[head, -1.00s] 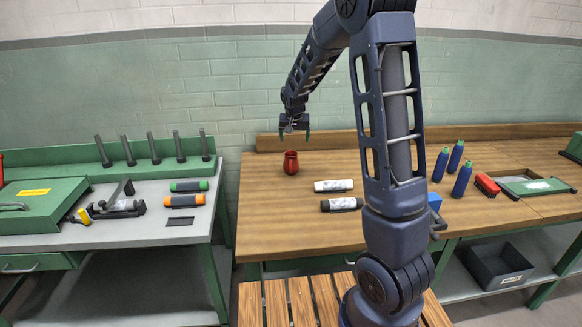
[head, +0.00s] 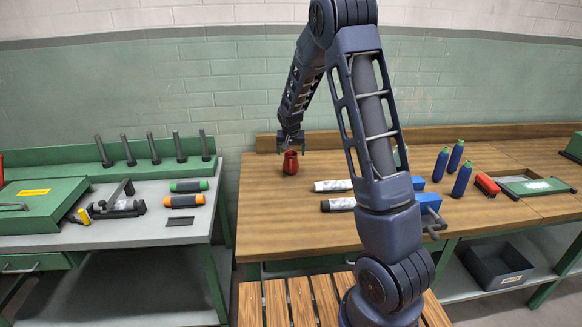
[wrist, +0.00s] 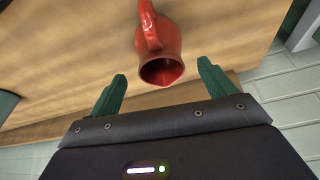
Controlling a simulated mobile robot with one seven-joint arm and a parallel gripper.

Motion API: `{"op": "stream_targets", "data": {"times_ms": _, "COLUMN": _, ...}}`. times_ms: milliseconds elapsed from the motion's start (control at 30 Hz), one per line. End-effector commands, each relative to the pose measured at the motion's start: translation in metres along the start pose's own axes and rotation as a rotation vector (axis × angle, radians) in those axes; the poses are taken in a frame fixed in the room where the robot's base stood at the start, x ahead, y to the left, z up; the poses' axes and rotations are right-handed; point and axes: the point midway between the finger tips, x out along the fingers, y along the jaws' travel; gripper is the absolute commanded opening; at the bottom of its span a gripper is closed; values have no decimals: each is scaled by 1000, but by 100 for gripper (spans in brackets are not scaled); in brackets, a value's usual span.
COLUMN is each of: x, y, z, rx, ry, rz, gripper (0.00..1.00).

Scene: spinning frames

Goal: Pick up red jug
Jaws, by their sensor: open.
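The red jug (head: 290,164) stands upright on the wooden workbench (head: 270,215), near its back left. In the wrist view the jug (wrist: 162,42) shows its open mouth and its handle, with the handle on the side away from the gripper. My gripper (head: 291,150) is right above the jug in the head view, and its lower end overlaps the jug's top. In the wrist view my gripper (wrist: 162,88) has its two green fingers wide apart, with the jug's rim just beyond the gap between the tips. Nothing is held. I cannot tell whether a finger touches the jug.
A white cylinder (head: 333,186) and a dark-capped one (head: 338,204) lie in front right of the jug. Several blue bottles (head: 462,180) and a red brush (head: 487,184) stand or lie farther right. A blue vise (head: 430,203) is at the front edge. The bench left of the jug is clear.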

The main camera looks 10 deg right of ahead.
Motion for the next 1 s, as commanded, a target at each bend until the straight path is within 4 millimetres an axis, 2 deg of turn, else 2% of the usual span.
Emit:
{"op": "stream_targets", "data": {"times_ms": 200, "x": 30, "y": 0, "z": 2, "rx": 0, "ry": -2, "rz": 2, "gripper": 83}}
{"op": "stream_targets", "data": {"times_ms": 500, "x": 35, "y": -1, "z": 2, "rx": 0, "ry": 0, "rz": 0, "gripper": 83}}
{"op": "stream_targets", "data": {"times_ms": 867, "x": 35, "y": -1, "z": 2, "rx": 0, "ry": 0, "rz": 0, "gripper": 13}}
{"op": "stream_targets", "data": {"times_ms": 900, "x": 35, "y": -1, "z": 2, "rx": 0, "ry": 0, "rz": 0, "gripper": 8}}
{"op": "stream_targets", "data": {"times_ms": 1000, "x": 34, "y": -1, "z": 2, "rx": 0, "ry": 0, "rz": 0, "gripper": 8}}
